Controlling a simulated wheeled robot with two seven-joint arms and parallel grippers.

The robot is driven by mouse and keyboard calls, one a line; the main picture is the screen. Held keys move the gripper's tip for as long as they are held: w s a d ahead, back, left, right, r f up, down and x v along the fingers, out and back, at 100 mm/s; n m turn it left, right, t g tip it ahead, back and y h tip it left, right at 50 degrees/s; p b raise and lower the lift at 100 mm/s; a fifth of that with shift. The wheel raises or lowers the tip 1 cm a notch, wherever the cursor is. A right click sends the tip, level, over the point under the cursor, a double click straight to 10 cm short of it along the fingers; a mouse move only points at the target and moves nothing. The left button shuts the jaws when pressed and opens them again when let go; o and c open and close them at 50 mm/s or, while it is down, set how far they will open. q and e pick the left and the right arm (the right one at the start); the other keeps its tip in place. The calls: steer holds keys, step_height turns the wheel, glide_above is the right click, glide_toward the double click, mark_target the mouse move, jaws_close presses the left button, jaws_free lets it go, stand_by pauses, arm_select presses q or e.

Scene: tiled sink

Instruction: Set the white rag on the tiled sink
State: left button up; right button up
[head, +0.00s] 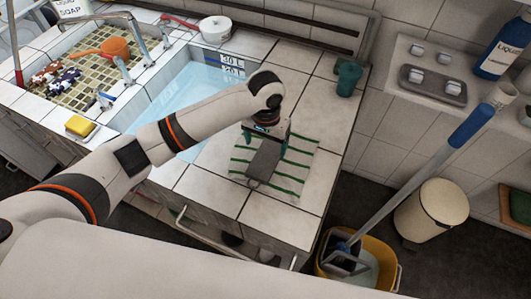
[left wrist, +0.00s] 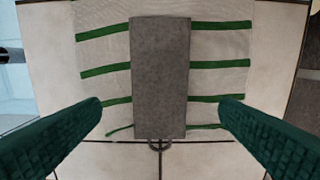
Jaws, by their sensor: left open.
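The white rag (head: 301,165) with green stripes lies spread flat on the tiled sink top (head: 322,107), right of the water basin. It also shows in the left wrist view (left wrist: 220,65). A grey block (head: 264,160) lies on the rag, and in the left wrist view (left wrist: 160,75) a small loop shows at its near end. My left gripper (head: 265,141) is over the rag and block. Its green fingers are wide apart, one on each side of the block's near end, with nothing between them touching. The rag under the block is hidden. My right gripper is not in view.
The basin (head: 195,90) holds blue water. A white pot (head: 215,28) and a green cup (head: 348,78) stand on the tiles behind. A yellow sponge (head: 80,126) lies at left. A mop (head: 430,165) stands in a yellow bucket (head: 385,277) at lower right.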

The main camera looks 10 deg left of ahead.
mark_target(266, 158)
arm_select(q)
steer(key=shift+r, duration=2.7)
